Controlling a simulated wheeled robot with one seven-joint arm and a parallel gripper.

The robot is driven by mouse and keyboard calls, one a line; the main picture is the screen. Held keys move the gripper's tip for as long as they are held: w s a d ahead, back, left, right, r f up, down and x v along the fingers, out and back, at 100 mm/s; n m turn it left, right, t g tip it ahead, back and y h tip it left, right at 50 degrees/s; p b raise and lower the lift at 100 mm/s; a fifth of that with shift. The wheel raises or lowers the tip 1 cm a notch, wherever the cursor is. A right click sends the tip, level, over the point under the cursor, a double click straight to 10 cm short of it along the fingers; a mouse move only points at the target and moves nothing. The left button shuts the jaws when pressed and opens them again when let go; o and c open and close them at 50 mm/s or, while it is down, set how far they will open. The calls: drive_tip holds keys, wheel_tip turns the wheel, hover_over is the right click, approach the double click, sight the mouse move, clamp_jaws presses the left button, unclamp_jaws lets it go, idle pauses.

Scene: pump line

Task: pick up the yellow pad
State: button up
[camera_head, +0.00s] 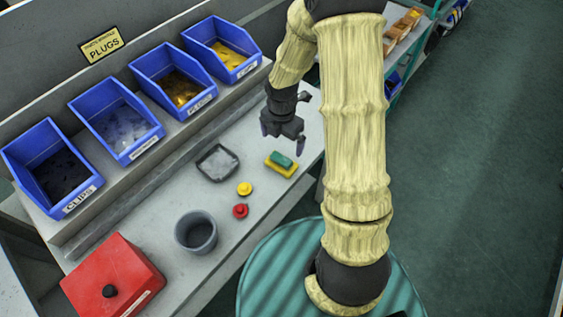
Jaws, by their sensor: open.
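The yellow pad (289,171) lies flat on the grey bench near its right end, with a smaller green block (282,159) on top of it. The green block covers much of the pad's upper face, so mostly the pad's front and side edges show. My gripper (283,145) is open and empty, with its fingers pointing down. In the picture it is just above the green block. It appears apart from both, though the exact height is hard to tell.
A yellow knob (244,189), a red knob (240,211), a dark shallow tray (217,178) and a grey cup (196,230) stand left of the pad. A red box (111,282) is at lower left. Blue bins (173,84) line the back ledge.

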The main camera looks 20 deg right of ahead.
sight(282, 158)
wheel_tip(282, 158, down, 5)
drive_tip(key=shift+f, duration=0.1)
idle(0.3)
drive_tip(key=shift+s+a+f+p, duration=0.1)
drive_tip(key=shift+f+p, duration=0.1)
drive_tip(key=shift+f, duration=0.65)
drive_tip(key=shift+s+d+f+p, duration=0.1)
drive_tip(key=shift+f+p, duration=0.1)
drive_tip(key=shift+f, duration=0.65)
drive_tip(key=shift+s+a+f+p, duration=0.1)
drive_tip(key=shift+f+p, duration=0.1)
drive_tip(key=shift+f, duration=0.65)
drive_tip(key=shift+c, duration=0.4)
drive_tip(key=c, duration=0.6)
